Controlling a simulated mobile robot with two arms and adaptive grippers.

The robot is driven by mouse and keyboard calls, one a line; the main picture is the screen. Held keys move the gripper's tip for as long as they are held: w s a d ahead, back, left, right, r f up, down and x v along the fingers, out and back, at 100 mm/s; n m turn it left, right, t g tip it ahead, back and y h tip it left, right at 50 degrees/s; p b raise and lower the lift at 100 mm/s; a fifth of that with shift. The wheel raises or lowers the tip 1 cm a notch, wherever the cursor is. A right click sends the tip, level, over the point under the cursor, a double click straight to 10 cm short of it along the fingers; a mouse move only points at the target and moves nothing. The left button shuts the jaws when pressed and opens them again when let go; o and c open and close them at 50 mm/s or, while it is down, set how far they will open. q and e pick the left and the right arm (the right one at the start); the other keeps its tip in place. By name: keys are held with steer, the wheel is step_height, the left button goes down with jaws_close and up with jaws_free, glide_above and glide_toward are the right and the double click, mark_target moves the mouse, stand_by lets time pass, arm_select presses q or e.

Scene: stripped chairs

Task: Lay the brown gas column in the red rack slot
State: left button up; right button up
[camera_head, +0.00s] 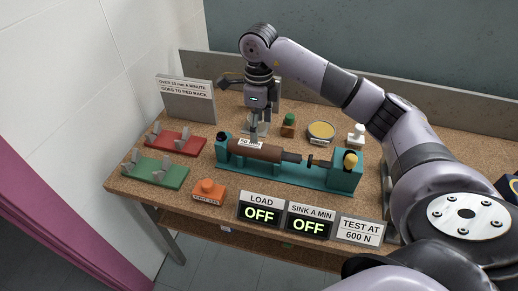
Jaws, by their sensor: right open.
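The brown gas column (268,153) lies lengthwise in a teal test fixture (285,178), its dark rod pointing right. My right gripper (255,137) points down above the left part of the column and is open. The fingers partly overlap the column's far edge, and I cannot tell whether they touch it. A small white label sits at the fingertips. The red rack (166,137) lies left of the fixture, with grey upright holders and no column in it. The green rack (144,170) is in front of it, also without a column. My left gripper is not in view.
A sign (188,103) behind the racks says over 10 mm a minute goes to red rack. An orange button block (208,192) and LOAD and SINK panels (262,210), both OFF, stand at the front edge. A green-topped jar (289,125) and yellow tin (321,131) stand behind the fixture.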

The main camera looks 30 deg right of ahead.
mark_target(259, 146)
step_height(259, 146, down, 3)
steer(key=shift+w+f, duration=0.1)
steer(key=shift+f, duration=0.65)
steer(key=shift+f+p, duration=0.25)
steer(key=shift+p, duration=0.15)
step_height(259, 146, down, 4)
steer(key=shift+d+r+p, duration=0.1)
steer(key=shift+r+p, duration=0.05)
steer(key=shift+p, duration=0.45)
steer(key=shift+f, duration=0.5)
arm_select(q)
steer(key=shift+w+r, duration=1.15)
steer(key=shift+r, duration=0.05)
arm_select(e)
jaws_close()
steer(key=shift+r, duration=0.1)
